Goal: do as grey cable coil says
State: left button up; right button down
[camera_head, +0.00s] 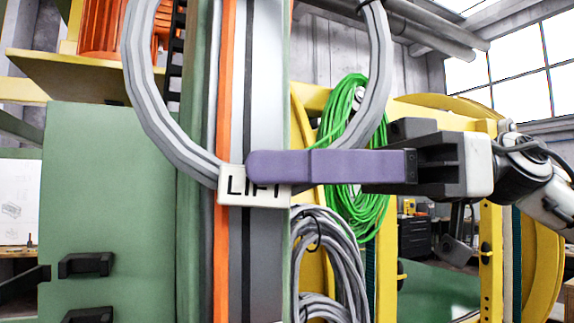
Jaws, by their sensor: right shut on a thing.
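A large grey cable coil (152,100) forms a wide loop across the upper middle of the head view; its top is cut off by the frame. A white tag (233,198) at the bottom of the loop reads "LIFT"; its upper right is partly covered. My right gripper (252,165) reaches in from the right, its long purple fingers lying across the bottom of the loop just above the tag. It is shut on the grey cable coil there, and the fingers hide that stretch of cable. My left gripper is not in view.
A green cable coil (362,205) hangs behind my right gripper. Another grey coil (322,225) hangs below the fingers. A green upright with orange and grey strips (221,275) stands behind the loop. A green panel with black handles (85,264) fills the lower left.

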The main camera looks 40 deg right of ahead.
dwell(0.3)
jog(key=c, duration=1.3)
grip_release()
jog(key=shift+o, duration=0.2)
jog(key=shift+f, duration=0.15)
jog(key=shift+s+d+f+b, duration=0.1)
jog(key=shift+s+d+b, duration=0.05)
jog(key=shift+d+b, duration=0.3)
pick_arm(q)
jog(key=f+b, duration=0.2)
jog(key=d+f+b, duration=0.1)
jog(key=b, duration=0.1)
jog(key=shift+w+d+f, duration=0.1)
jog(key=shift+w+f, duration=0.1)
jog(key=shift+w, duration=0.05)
pick_arm(e)
jog(key=v, duration=0.9)
jog(key=shift+s+r, duration=0.25)
jog(key=shift+s, duration=0.1)
